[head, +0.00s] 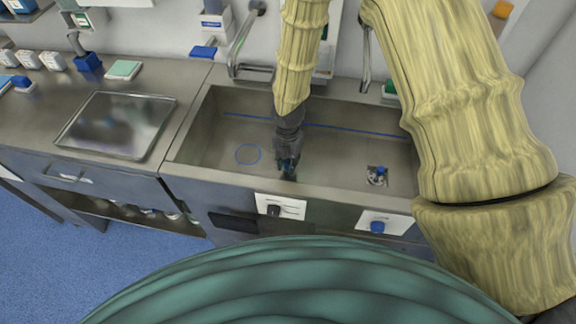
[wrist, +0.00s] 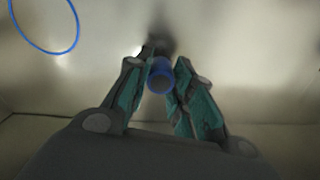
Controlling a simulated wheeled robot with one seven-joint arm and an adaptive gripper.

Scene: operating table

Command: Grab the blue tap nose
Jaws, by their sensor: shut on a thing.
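The blue tap nose (wrist: 160,78) shows in the wrist view as a short round blue piece with a dark stem-like part behind it. My gripper (wrist: 161,85) has its two teal-padded fingers closed on it from both sides. In the head view my gripper (head: 288,168) points down into the sink basin, near its front wall. There the piece between the fingers is mostly hidden by the fingers. I cannot tell whether it is still attached to anything.
The steel sink (head: 335,155) has walls around my gripper. A blue ring (head: 248,154) lies on its floor at left, also in the wrist view (wrist: 76,30). A drain (head: 377,178) with a blue piece is at right. Tap pipes (head: 238,45) stand behind. A metal tray (head: 115,125) lies on the left counter.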

